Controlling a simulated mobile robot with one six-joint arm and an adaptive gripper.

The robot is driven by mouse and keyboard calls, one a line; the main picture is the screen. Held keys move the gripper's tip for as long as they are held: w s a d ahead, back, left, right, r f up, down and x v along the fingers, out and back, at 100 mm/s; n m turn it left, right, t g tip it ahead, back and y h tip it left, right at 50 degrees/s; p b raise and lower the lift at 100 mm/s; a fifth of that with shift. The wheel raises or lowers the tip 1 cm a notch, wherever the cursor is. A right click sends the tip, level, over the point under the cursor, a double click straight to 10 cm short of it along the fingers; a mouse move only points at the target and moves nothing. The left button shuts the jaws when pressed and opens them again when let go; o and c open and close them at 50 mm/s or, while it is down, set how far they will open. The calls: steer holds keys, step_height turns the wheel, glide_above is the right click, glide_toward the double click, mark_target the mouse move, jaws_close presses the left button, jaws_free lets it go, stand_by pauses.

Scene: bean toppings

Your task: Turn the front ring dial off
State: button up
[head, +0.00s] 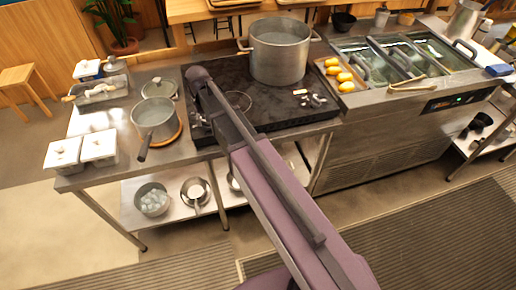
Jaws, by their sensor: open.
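The black stove top (270,112) is in the middle of the head view, on the steel counter. Small knob-like controls (314,101) sit at its right side, with a small white and red mark (300,92) beside them. They are too small to tell which dial is which or how each is turned. A front ring (239,101) shows partly to the right of my arm, with nothing standing on its visible part. My arm reaches from the bottom of the picture to the stove's left side. My gripper cannot be made out.
A large steel pot (280,52) stands at the back of the stove. A saucepan (153,119) stands left of it, its handle toward the front edge. A tray (334,76) of yellow items and sunken basins (405,58) lie right. Lidded white containers (98,147) stand at the left front.

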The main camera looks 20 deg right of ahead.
steer(key=m, duration=0.6)
step_height(320, 180, up, 14)
steer(key=p, duration=1.4)
steer(key=s+d+f+n+b, duration=0.4)
steer(key=s+d+f+b, duration=1)
steer(key=s, duration=0.3)
steer(key=shift+d+f+b, duration=0.35)
steer(key=shift+f+b, duration=0.45)
steer(key=w+a+r+n+p, duration=0.4)
steer(key=w+a+r+p, duration=1)
steer(key=w, duration=0.3)
steer(key=shift+a+r+n+p, duration=0.3)
steer(key=shift+a+r+p, duration=0.05)
steer(key=shift+r+p, duration=0.35)
steer(key=shift+f, duration=0.2)
